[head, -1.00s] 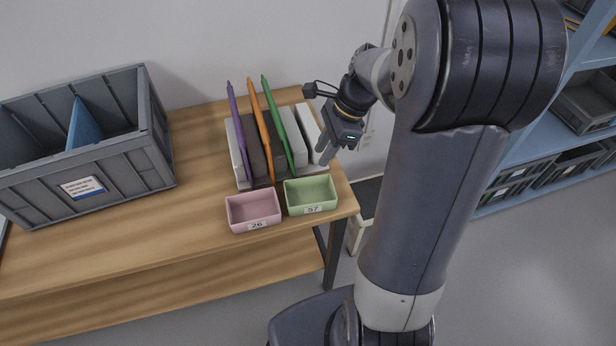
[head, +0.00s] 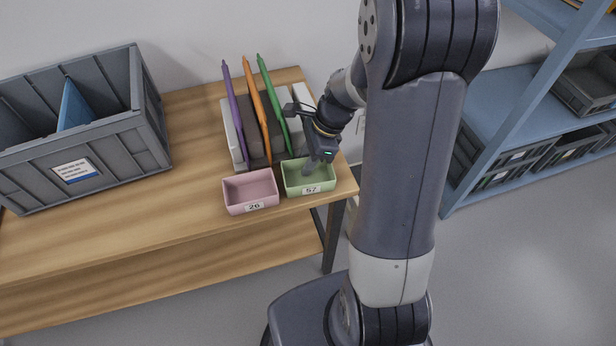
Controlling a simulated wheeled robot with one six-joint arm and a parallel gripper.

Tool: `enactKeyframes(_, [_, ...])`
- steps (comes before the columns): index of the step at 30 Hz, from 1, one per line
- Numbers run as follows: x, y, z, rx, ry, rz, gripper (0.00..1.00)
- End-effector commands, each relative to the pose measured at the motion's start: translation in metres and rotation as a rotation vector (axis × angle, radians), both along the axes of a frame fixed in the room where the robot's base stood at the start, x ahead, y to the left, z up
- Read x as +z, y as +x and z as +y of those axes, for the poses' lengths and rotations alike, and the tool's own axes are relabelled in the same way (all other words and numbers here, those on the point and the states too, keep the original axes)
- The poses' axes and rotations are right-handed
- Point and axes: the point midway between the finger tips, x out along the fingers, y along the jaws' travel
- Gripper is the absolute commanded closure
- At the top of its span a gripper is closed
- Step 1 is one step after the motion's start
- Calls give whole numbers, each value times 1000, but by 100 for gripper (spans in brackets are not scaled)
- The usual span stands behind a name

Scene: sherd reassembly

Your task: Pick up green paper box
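The green paper box (head: 293,187) is a small open tray with a label reading 57. It stands near the front right corner of the wooden table in the head view. My gripper (head: 308,170) points down at the box, with its fingers over or inside the box's opening. I cannot tell whether the fingers touch a wall or how far apart they are. The back right part of the box is hidden behind my gripper.
A pink box (head: 250,188) labelled 26 stands just left of the green one. Behind them are upright purple, orange (head: 257,105) and green boards among white and dark blocks. A large grey crate (head: 130,150) holds a blue piece. The table front is clear.

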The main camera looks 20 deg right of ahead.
Motion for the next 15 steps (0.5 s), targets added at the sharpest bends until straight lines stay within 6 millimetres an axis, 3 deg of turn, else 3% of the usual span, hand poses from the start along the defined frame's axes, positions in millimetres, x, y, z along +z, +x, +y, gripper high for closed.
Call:
enactKeyframes(3, [0,0,0,0,0,0,72])
enactKeyframes(13, [1,0,0,0,0,0,99])
enactKeyframes(15, [1,0,0,0,0,0,100])
